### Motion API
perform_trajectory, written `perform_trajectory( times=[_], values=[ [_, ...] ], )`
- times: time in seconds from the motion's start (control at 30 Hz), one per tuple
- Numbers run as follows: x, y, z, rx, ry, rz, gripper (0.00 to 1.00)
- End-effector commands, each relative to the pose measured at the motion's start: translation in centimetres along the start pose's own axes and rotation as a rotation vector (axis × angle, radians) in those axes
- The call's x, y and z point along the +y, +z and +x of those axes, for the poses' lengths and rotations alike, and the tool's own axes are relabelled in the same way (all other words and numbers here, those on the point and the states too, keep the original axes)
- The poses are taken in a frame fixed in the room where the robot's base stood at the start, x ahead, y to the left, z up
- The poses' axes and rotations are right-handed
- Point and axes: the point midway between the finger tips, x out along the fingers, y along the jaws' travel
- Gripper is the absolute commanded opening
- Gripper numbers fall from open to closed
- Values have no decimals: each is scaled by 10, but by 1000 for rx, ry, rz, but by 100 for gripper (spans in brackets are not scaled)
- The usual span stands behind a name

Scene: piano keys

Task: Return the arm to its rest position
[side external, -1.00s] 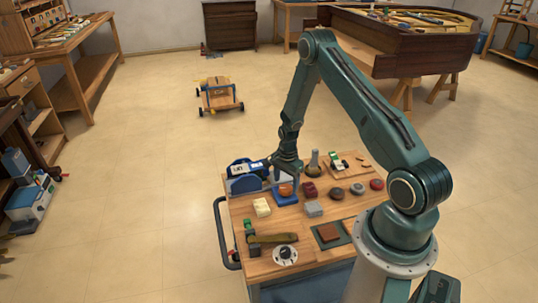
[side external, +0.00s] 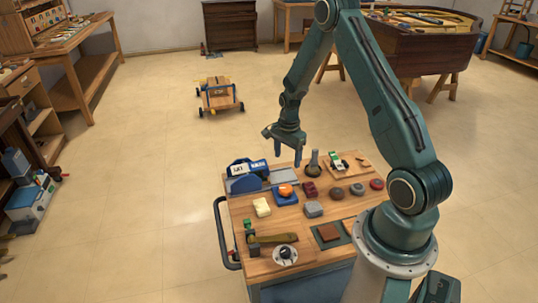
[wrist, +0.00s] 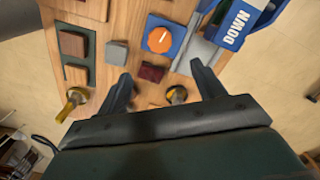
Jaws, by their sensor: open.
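My gripper (side external: 288,160) hangs above the back part of the wooden cart top (side external: 277,221), its fingers pointing down. It is apart from everything on the cart. In the wrist view my gripper (wrist: 162,80) shows its two fingers spread wide with nothing held between them. My arm rises from its grey base, bends high up and comes down to the gripper.
Below are an orange knob on a blue plate (side external: 285,193), a blue box (side external: 243,182), a dark red block (side external: 310,189), a grey block (side external: 313,209) and a grey upright post (side external: 314,165). A small wheeled wagon (side external: 219,94) stands on the open floor behind.

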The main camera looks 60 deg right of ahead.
Motion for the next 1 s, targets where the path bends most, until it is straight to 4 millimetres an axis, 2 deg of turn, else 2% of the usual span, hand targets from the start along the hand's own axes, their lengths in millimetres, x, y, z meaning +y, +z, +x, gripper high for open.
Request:
perform_trajectory(
  times=[0.4,0.57,0.77,1.0],
  values=[
    [0,0,-2,0,-1,-3,68],
    [-2,5,-13,4,-10,-33,68],
    [-4,22,-48,15,-39,-140,68],
    [1,53,-108,39,-90,-340,68]
  ],
)
